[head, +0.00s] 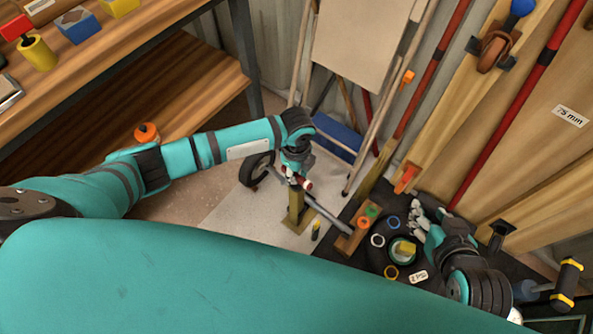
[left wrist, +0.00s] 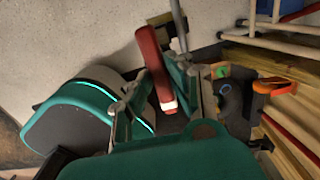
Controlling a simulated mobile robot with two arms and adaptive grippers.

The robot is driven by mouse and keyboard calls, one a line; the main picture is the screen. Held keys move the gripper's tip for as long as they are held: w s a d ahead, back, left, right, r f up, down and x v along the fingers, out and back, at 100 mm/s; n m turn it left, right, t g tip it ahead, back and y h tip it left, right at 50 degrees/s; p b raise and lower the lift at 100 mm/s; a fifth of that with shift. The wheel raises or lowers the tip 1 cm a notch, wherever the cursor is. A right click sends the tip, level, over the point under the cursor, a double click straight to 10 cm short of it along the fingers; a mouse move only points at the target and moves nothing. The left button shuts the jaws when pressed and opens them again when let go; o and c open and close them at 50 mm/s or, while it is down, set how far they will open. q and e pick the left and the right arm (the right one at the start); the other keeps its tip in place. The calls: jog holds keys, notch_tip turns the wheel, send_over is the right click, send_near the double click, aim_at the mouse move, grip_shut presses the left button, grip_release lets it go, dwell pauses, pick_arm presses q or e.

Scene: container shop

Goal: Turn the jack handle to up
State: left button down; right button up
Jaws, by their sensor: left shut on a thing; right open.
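The jack (head: 294,208) is a brass-coloured post standing on a pale floor patch in the head view. My left gripper (head: 300,179) is at its top, shut on the red-gripped jack handle (head: 308,185). In the left wrist view, the red grip (left wrist: 155,65) with a white end lies between the fingers, tilted, with a grey rod (left wrist: 180,30) beyond it. The gripper hides part of the handle and its joint in the head view. My right gripper (head: 417,222) is open beside a dark area with coloured rings, apart from the jack.
A wooden shelf (head: 170,95) is at the left. Poles and boards lean on the back wall. A black wheel (head: 256,169) is left of the jack; a grey bar (head: 330,215) and a wooden block (head: 352,236) are right of it. Pale floor (head: 235,210) is free at the left.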

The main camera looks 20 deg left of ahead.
aim_at(297, 175)
pick_arm(q)
jog(key=c, duration=1.2)
grip_release()
jog(key=shift+c, duration=0.2)
jog(key=shift+r, duration=0.1)
notch_tip(297, 175, up, 12)
